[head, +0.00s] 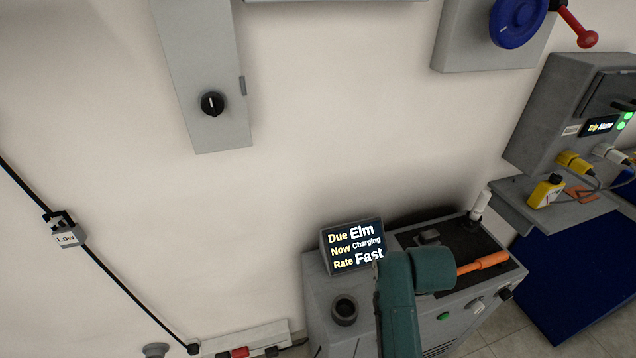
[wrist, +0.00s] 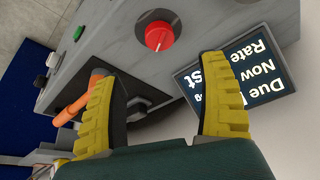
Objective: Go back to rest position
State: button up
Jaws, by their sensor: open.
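My gripper (wrist: 160,68) is open, with its two yellow fingers spread and nothing between them. In the wrist view it is over the grey cart console, with a red round knob (wrist: 160,36) just beyond the gap. An orange handle (wrist: 80,100) lies partly behind the left finger. The right finger overlaps the lit display (wrist: 262,68). In the head view my teal arm reaches up in front of the grey console (head: 325,290); the fingers are not clear there. The display (head: 352,245) reads Due Elm, Now Charging, Rate Fast. The orange handle (head: 483,263) points right.
A wall box with a black knob (head: 212,103) is at upper left.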

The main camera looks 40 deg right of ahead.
jog(key=w+a+r+n+t, duration=0.3)
jog(key=w+a+n, duration=0.1)
jog(key=w+a, duration=0.95)
jog(key=w+a+r+n+t+y, duration=0.3)
jog(key=a+r+t, duration=0.5)
jog(key=a+r, duration=1.1)
jog(key=s+a+r+n+t, duration=0.15)
jog(key=s+r+t, duration=0.3)
jog(key=r, duration=0.45)
jog(key=s+a+r+n+t, duration=0.15)
jog(key=s+r+t, duration=0.35)
jog(key=r, duration=0.5)
notch_tip(320, 180, up, 37)
jog(key=g+p, duration=0.1)
jog(key=p, duration=3.6)
jog(key=shift+s+r, duration=0.2)
jog(key=shift+s, duration=0.2)
